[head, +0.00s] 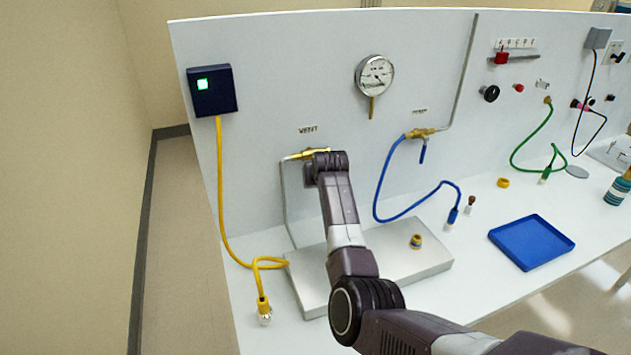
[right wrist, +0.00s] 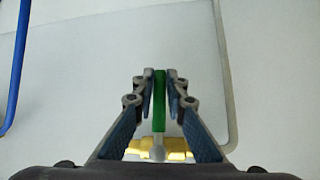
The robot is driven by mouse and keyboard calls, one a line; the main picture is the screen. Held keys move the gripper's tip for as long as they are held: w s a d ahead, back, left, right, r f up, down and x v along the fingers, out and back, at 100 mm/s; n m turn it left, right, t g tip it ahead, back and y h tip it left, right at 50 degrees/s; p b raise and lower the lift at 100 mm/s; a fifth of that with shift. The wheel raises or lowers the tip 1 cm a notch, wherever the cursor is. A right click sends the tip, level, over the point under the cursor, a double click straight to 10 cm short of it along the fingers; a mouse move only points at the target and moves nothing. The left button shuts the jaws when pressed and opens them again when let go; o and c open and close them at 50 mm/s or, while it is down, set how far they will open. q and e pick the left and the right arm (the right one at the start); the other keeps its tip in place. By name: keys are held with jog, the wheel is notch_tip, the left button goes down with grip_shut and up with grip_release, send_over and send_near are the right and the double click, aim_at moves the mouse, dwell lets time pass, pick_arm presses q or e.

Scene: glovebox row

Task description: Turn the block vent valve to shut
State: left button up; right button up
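The vent valve (head: 312,153) is a brass fitting on the white panel under a label that reads VENT. My right arm reaches up to it and hides its handle in the head view. In the right wrist view the brass body (right wrist: 172,146) lies crosswise and its green handle (right wrist: 160,100) stands at right angles to it. My right gripper (right wrist: 160,78) has one finger on each side of the green handle, very close to it. Thin light gaps seem to show, so I cannot tell whether the fingers touch it. My left gripper is not in view.
A second brass valve (head: 424,133) with a blue handle and a blue hose (head: 385,180) is to the right. A pressure gauge (head: 375,75) hangs above. A grey raised plate (head: 400,258) lies below, with a blue tray (head: 532,242) to its right. A yellow cable (head: 221,180) hangs at left.

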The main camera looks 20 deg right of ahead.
jog(key=o, duration=0.4)
jog(key=shift+w+f, duration=0.1)
jog(key=shift+c, duration=0.2)
jog(key=shift+s+a+r, duration=0.1)
jog(key=shift+s+r, duration=0.2)
jog(key=shift+r, duration=0.15)
jog(key=v, duration=1.1)
jog(key=shift+f, duration=0.1)
